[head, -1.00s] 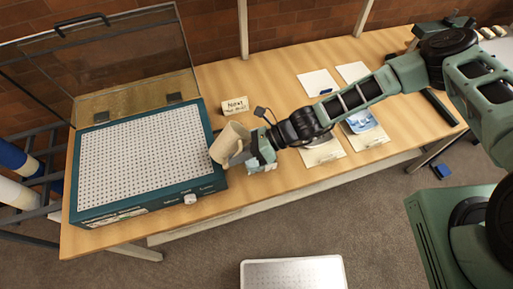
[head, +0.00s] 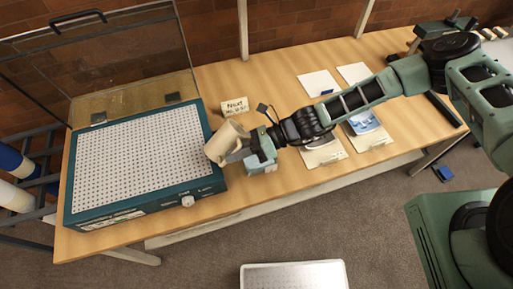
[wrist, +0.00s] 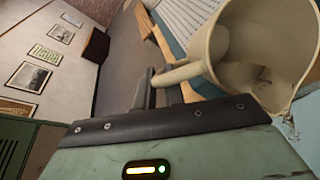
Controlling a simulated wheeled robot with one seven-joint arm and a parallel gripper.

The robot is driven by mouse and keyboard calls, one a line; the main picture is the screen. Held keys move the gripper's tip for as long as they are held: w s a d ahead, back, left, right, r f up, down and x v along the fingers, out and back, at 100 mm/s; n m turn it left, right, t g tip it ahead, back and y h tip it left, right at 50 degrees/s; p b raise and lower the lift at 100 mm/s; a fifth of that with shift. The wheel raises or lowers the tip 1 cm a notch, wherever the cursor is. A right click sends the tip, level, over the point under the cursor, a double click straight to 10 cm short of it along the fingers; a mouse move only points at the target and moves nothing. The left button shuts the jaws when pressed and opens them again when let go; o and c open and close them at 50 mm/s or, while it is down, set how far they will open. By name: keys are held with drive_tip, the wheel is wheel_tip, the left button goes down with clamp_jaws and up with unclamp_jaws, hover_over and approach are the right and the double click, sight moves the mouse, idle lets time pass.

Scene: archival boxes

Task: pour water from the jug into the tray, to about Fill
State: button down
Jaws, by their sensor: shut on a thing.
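The beige jug (head: 226,141) is tilted toward the left, its mouth at the right edge of the teal tray unit. It fills the right of the wrist view (wrist: 262,50), where I look into its open mouth; I cannot make out the water level. My gripper (head: 248,153) is shut on the jug's handle (wrist: 182,73). The tray (head: 135,160) is a teal box with a white perforated top and an open clear lid (head: 105,60) hinged at the back. No stream of water is clearly visible, and the Fill mark is too small to read.
A small "Next" sign (head: 234,106) stands on the wooden table (head: 260,80) just behind the jug. Papers and cards (head: 318,83) lie to the right. A white perforated panel (head: 293,276) is low in front. Blue and white rolls (head: 14,178) are at the left.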

drive_tip(key=shift+w+a+r, duration=0.15)
drive_tip(key=shift+w+a, duration=0.05)
idle(0.3)
drive_tip(key=shift+w+d+r+g+y+b, duration=0.15)
drive_tip(key=shift+r+g+y+b, duration=0.2)
drive_tip(key=shift+y+b, duration=0.6)
drive_tip(key=shift+w+d+f+g+y+b, duration=0.1)
drive_tip(key=shift+f+y+b, duration=0.2)
drive_tip(key=shift+b, duration=0.55)
drive_tip(key=shift+w+d+f+g+y+b, duration=0.15)
drive_tip(key=shift+f+b, duration=0.25)
drive_tip(key=shift+b, duration=0.5)
drive_tip(key=shift+w+d+f+y+b, duration=0.1)
drive_tip(key=shift+f+b, duration=0.25)
drive_tip(key=shift+b, duration=0.5)
drive_tip(key=shift+w+d+f+m+y+b, duration=0.2)
drive_tip(key=shift+w+d+y+b, duration=0.2)
drive_tip(key=shift+b, duration=0.4)
drive_tip(key=shift+w+d+f+m+y+b, duration=0.1)
drive_tip(key=shift+w+d+m+y+b, duration=0.15)
drive_tip(key=shift+d+b, duration=0.4)
